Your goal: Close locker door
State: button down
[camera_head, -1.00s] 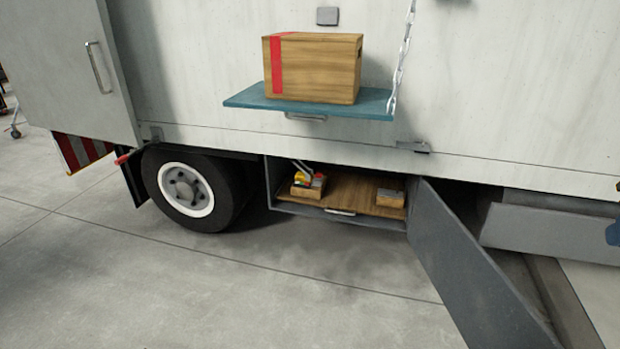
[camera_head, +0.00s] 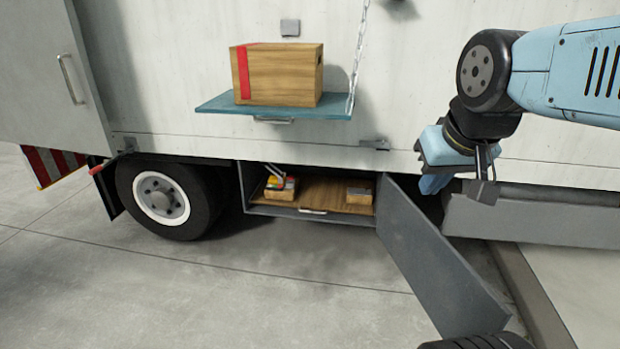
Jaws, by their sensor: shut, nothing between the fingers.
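The grey locker door (camera_head: 432,262) stands open under the truck, swung outward toward me from the right edge of the locker. The locker (camera_head: 246,205) is a low box behind the wheel, with a wooden board inside. My gripper (camera_head: 488,188) is to the right of the door and above it, in front of the truck's lower side. It is shut and empty, and it appears apart from the door. Part of the door's hinge side lies close to the gripper in the picture.
Small wooden blocks (camera_head: 358,195) and a box of tools (camera_head: 281,187) lie in the locker. Above it a teal shelf (camera_head: 222,105) bears a wooden crate (camera_head: 290,75). A truck wheel (camera_head: 160,198) is at left. The concrete floor in front is clear.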

aim_at(456, 300)
jog(key=u, duration=0.4)
jog(key=i, duration=1.05)
jog(key=z, duration=0.4)
jog(key=k, duration=1.3)
jog(key=z, duration=0.25)
jog(key=i, duration=0.9)
jog(key=z, duration=0.4)
